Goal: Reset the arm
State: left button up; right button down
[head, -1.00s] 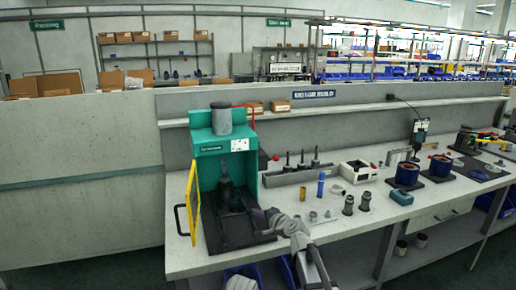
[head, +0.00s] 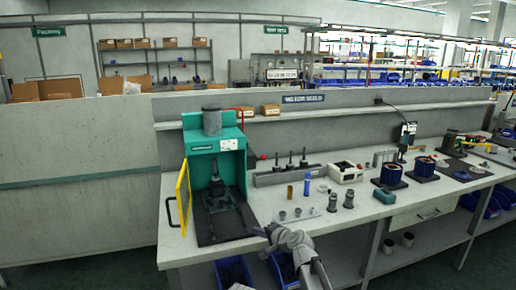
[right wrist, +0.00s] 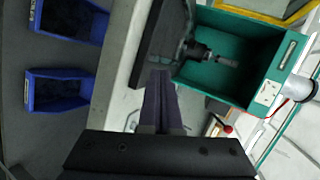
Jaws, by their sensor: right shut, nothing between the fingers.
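My right gripper (head: 264,232) is shut and empty. In the head view it is by the front right corner of the teal press's dark base, over the bench (head: 180,243) edge. In the right wrist view its closed fingers (right wrist: 160,76) point toward the dark base (right wrist: 160,45). The teal press (head: 213,143) has its yellow-framed door (head: 184,197) swung open at the left. A dark fixture (head: 217,188) stands inside it, and a grey cylinder (head: 212,121) is on top. My left gripper is out of view.
Right of the press are a grey rack with upright pins (head: 280,176), a blue cylinder (head: 307,185), dark fittings (head: 332,202), a white box (head: 346,172) and blue-wound motor parts (head: 391,174). Blue bins (head: 233,271) sit under the bench. A red-knobbed lever (right wrist: 228,129) is beside the press.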

jog(key=s+d+f+n+g+h, duration=0.35)
jog(key=s+d, duration=0.25)
jog(key=s, duration=0.4)
jog(key=s+d+f+n+g+h, duration=0.25)
jog(key=s+d+f, duration=0.25)
jog(key=s, duration=0.4)
jog(key=s+d+f+n+g+h, duration=0.2)
jog(key=s+d+f+n+g, duration=0.25)
jog(key=s, duration=0.55)
jog(key=s+a+n+h, duration=0.1)
jog(key=s+a+n, duration=0.2)
jog(key=s+a, duration=0.55)
notch_tip(320, 180, up, 14)
jog(key=w+a+p, duration=0.1)
jog(key=w+p, duration=0.1)
jog(key=p, duration=1.2)
jog(key=shift+w+r, duration=0.1)
